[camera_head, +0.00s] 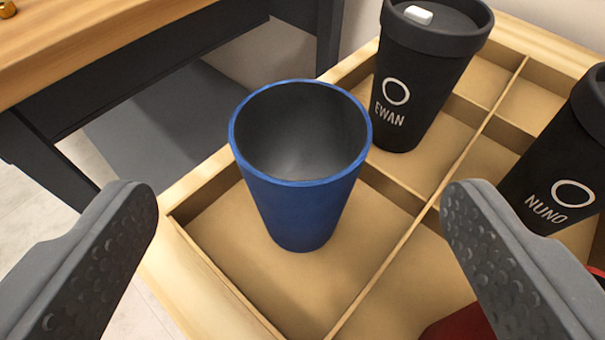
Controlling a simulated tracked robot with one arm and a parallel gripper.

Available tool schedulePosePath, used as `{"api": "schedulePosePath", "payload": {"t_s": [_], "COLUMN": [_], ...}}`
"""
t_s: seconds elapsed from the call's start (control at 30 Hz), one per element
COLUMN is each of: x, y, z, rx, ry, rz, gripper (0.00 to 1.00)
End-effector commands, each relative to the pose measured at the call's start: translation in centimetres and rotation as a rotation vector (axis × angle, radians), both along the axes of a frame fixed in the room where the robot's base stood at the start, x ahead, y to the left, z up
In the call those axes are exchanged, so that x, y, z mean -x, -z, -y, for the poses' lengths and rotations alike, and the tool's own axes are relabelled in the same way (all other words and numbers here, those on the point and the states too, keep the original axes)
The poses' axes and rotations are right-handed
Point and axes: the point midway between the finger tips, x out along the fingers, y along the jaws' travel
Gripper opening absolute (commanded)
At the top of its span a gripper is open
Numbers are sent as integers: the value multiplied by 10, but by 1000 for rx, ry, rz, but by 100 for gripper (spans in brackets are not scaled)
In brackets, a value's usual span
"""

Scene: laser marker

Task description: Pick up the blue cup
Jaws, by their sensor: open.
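The blue cup (300,209) stands upright in a compartment of a wooden tray. It has no lid, and its dark grey inside shows from above. My gripper (300,225) is open, with one dark finger at the lower left and the other at the lower right. The cup appears between the two fingers in the picture, farther from the camera than they are. Neither finger touches it. The foot of the cup rests on the compartment floor.
The divided wooden tray (232,294) also holds a black lidded cup marked EWAN (420,75) behind right and a black cup marked NUNO (555,165) at right. A red object (462,325) is partly hidden at the bottom. A wooden table (90,40) stands at upper left.

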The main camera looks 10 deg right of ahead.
Motion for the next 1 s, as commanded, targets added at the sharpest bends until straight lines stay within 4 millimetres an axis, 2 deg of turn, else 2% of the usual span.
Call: {"api": "schedulePosePath", "payload": {"t_s": [0.3,0.57,0.77,1.0], "x": [-40,-51,-72,-90], "y": [17,24,40,44], "z": [6,8,12,14], "rx": [1,1,1,1], "ry": [-1,-1,-3,-4], "rz": [2,0,-2,0], "gripper": [83,83,83,83]}}
